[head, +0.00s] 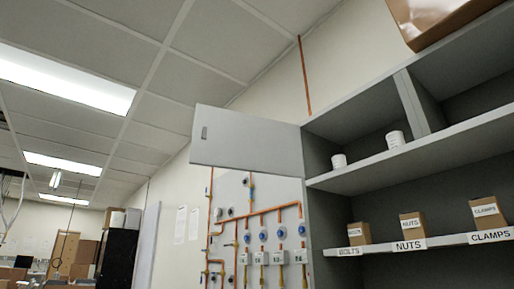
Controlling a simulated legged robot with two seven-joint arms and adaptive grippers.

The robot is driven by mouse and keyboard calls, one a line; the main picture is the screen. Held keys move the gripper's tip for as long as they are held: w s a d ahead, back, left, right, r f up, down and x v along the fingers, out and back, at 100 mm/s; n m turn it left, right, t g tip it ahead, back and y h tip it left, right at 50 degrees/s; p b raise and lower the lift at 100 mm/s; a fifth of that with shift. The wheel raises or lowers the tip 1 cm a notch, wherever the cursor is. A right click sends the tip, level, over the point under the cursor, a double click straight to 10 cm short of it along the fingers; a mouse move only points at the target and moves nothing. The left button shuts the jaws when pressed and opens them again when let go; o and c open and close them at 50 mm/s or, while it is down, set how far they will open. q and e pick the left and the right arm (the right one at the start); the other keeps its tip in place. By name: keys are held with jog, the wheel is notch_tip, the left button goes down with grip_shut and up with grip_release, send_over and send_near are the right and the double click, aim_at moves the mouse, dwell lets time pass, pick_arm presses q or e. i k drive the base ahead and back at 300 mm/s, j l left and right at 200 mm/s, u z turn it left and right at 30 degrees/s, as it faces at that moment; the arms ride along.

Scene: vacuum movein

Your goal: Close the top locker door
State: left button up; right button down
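The top locker door (247,142) is a flat grey panel standing wide open. It swings out to the left from the left edge of the grey locker (326,225). A small dark handle (204,133) sits near its free left edge. The top compartment behind it is open, and two white containers stand in it, one at the left (339,161) and one further right (395,139). Neither of my grippers is in the head view.
Below are small boxes on a shelf labelled bolts (349,252), nuts (410,245) and clamps (490,235). A cardboard box (432,18) sits on top of the locker. Copper pipes with valves (262,235) run along the wall behind the door.

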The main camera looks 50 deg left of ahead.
aim_at(236, 140)
jog(key=j+z, duration=0.2)
jog(key=j, duration=0.65)
jog(key=j+z, duration=0.2)
jog(key=j, duration=0.65)
jog(key=k+j+z, duration=0.2)
jog(key=j, duration=0.65)
jog(key=i, duration=0.1)
